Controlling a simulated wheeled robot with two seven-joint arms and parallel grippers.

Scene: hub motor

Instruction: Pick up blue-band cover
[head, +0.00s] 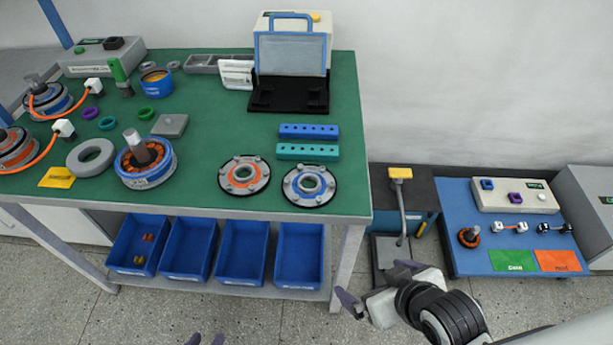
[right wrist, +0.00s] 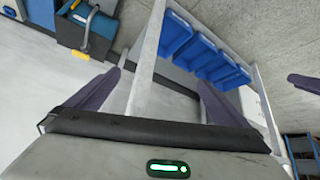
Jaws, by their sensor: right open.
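The blue-band cover (head: 309,186) is a round grey disc with a dark rim and a blue ring, lying flat near the front right edge of the green table. An orange-band cover (head: 243,174) lies just left of it. My right gripper (head: 378,283) is open and empty, off the table's front right corner, below and right of the cover. It also shows in the right wrist view (right wrist: 155,92), with nothing between its fingers; the cover is not visible there.
The green table (head: 215,115) carries a hub motor (head: 145,165) left of the covers and two slotted bars (head: 308,152) behind them. Blue bins (head: 243,250) stand on the lower shelf. A yellow-topped press (head: 400,175) stands right of the table, near my right gripper.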

